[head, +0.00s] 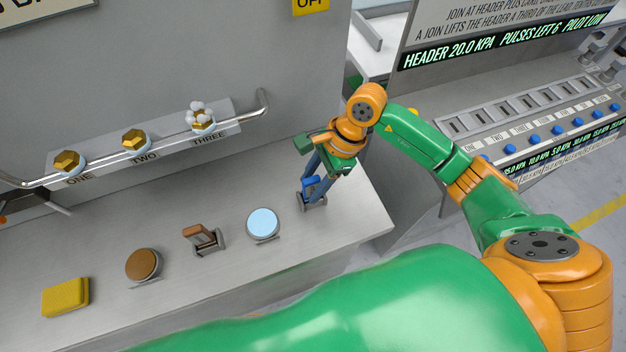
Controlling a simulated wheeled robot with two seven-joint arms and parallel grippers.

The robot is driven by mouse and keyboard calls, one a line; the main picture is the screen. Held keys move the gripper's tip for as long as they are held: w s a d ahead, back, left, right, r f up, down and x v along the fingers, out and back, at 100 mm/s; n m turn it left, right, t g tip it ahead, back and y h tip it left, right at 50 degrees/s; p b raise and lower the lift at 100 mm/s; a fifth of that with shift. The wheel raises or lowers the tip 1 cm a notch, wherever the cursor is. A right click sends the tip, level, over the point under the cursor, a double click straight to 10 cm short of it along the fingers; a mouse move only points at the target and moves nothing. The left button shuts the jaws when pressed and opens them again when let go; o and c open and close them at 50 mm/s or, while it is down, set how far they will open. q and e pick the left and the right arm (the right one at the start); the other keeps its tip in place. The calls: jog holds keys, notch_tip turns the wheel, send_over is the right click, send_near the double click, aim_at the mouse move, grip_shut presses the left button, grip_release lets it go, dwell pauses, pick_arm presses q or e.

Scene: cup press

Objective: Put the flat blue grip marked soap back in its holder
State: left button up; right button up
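The flat blue grip (312,184) shows between the fingers of my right gripper (311,187). It is at, or just above, a small grey holder (314,203) near the right end of the grey counter. The fingers point down on both sides of the grip. They hide part of it, so I cannot tell whether they press on it or how deep it sits. Any marking on the grip is too small to read. My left gripper is not in view.
Left along the counter (215,285) are a light-blue disc (263,223), a brown grip (194,232) in a holder, a brown disc (142,264) and a yellow block (65,297). A bent rail (100,164) with labelled knobs runs behind. A button panel (540,120) stands right.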

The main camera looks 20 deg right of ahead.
jog(key=shift+r, duration=0.35)
jog(key=b+v, duration=0.2)
jog(key=v, duration=0.9)
jog(key=shift+d+r+b, duration=0.2)
jog(key=shift+r+b, duration=0.15)
jog(key=shift+b, duration=0.05)
